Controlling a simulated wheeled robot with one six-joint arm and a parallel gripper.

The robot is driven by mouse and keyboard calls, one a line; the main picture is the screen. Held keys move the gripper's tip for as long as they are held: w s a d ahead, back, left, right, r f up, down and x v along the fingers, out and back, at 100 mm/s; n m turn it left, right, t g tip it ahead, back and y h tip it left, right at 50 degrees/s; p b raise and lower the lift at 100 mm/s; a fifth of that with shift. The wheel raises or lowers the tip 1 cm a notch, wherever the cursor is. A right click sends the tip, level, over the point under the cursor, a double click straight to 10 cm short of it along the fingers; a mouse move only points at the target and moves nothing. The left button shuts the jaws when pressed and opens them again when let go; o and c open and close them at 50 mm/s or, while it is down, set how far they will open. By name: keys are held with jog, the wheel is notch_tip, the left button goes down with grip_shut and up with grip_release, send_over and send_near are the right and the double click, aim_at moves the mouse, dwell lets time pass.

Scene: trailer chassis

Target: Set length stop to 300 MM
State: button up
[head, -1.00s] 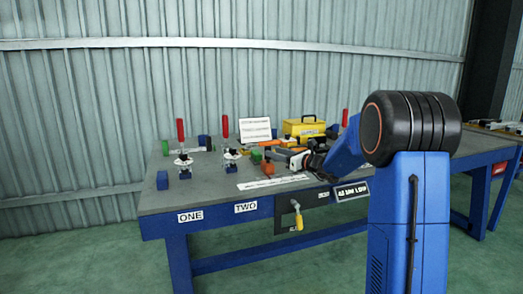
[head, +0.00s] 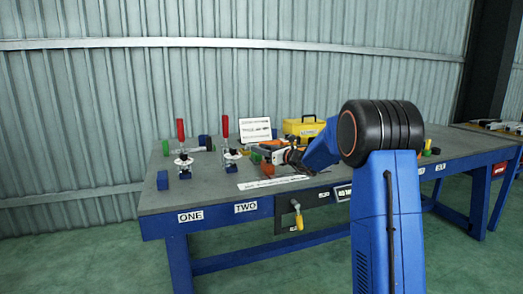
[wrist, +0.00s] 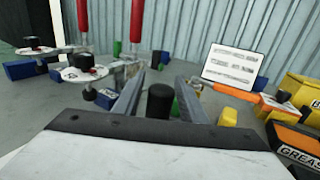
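A pale ruled strip (head: 272,183) lies along the front edge of the blue workbench; its figures are too small to read. I cannot tell whether this block is the length stop. In the wrist view my gripper (wrist: 158,88) is open, with grey fingers apart on both sides of an upright black knob (wrist: 160,101). Gaps show between the knob and each finger. What the knob sits on is hidden.
Two red-handled clamps (head: 181,140) (head: 226,140) stand left of my gripper, above labels ONE and TWO. A blue block (head: 162,180) is at the far left. A white chart (head: 255,129) and yellow toolbox (head: 303,127) stand behind. A yellow-handled lever (head: 298,216) hangs in front.

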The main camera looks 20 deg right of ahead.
grip_shut()
jog(key=a, duration=0.3)
jog(key=shift+s+a, duration=0.1)
jog(key=shift+a, duration=0.15)
jog(key=shift+o, duration=1.3)
grip_release()
jog(key=v, duration=1.7)
jog(key=shift+s, duration=0.15)
jog(key=shift+c, duration=0.4)
